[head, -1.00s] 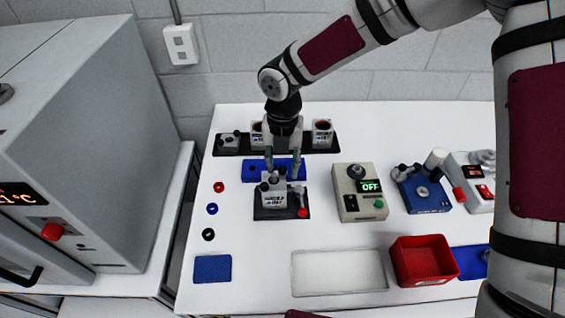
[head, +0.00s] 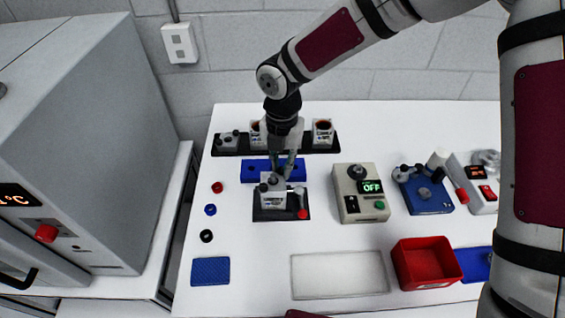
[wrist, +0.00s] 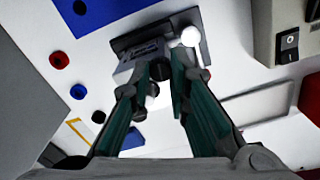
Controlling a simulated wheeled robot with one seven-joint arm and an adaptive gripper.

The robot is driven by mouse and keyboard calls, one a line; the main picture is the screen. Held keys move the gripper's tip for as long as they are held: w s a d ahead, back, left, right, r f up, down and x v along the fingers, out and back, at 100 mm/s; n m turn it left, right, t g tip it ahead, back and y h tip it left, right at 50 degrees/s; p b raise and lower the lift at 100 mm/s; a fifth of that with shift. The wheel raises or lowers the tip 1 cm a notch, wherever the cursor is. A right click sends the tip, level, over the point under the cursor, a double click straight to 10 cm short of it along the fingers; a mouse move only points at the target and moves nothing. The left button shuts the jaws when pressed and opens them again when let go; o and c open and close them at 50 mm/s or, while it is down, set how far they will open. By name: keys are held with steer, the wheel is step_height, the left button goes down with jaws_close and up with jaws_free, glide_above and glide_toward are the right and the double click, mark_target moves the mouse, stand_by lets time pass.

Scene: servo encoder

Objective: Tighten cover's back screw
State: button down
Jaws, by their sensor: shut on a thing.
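The grey-white servo unit (head: 272,200) with its cover and dark screw knobs sits upright on a dark fixture (head: 265,215). My gripper (head: 282,170) points down at the back of the unit, its fingers close together. In the wrist view my gripper (wrist: 158,78) is shut on a dark knob, the back screw (wrist: 160,70), which stands between its fingertips. Part of the knob is hidden by the fingers. The unit's labelled side (wrist: 140,56) shows beside the fingers.
A blue block (head: 256,170) lies just behind the fixture. A box reading OFF (head: 360,193) is to the right. Rings (head: 210,210) lie at left, a red bin (head: 425,262) and pale tray (head: 340,275) in front.

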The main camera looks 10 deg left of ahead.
mark_target(282, 169)
steer(key=m+b, duration=0.1)
steer(key=m, duration=0.5)
steer(key=shift+m, duration=0.3)
stand_by(0.4)
steer(key=c, duration=1.5)
jaws_free()
steer(key=shift+r, duration=0.1)
step_height(282, 169, up, 12)
steer(key=shift+f, duration=0.1)
